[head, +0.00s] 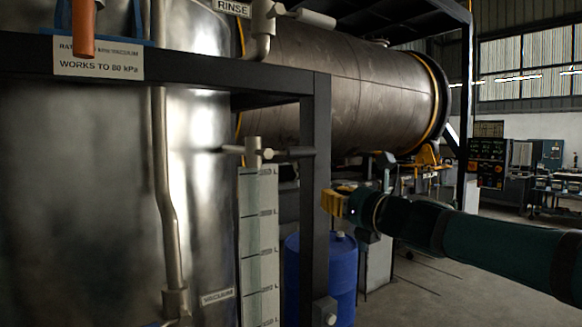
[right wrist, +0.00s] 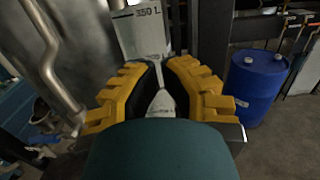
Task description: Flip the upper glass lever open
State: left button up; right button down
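The upper glass lever (head: 292,152) is a short dark grey bar. It points right, about level, from the valve (head: 254,152) at the top of the pale gauge strip (head: 258,235). Its end reaches the black post. My right gripper (head: 330,202) has yellow fingers and sits below and right of the lever, apart from it. In the right wrist view the two yellow fingers (right wrist: 161,72) stand apart with nothing gripped. The gauge strip, marked 350 L, shows beyond them (right wrist: 140,35). The lever is not clear in that view. My left gripper is not in view.
A shiny steel vessel (head: 205,130) stands left of the gauge. A black upright post (head: 315,220) and a crossbeam (head: 200,83) frame the area. A blue drum (head: 342,265) stands behind the post. A large horizontal cylinder (head: 340,90) lies behind. Open floor is at right.

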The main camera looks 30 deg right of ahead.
aim_at(290, 153)
jog(key=w+r+p, duration=0.4)
jog(key=w, duration=0.6)
jog(key=shift+w+a+r, duration=0.2)
jog(key=shift+w+a, duration=0.15)
jog(key=shift+a, duration=0.1)
dwell(0.3)
jog(key=shift+s+d, duration=0.1)
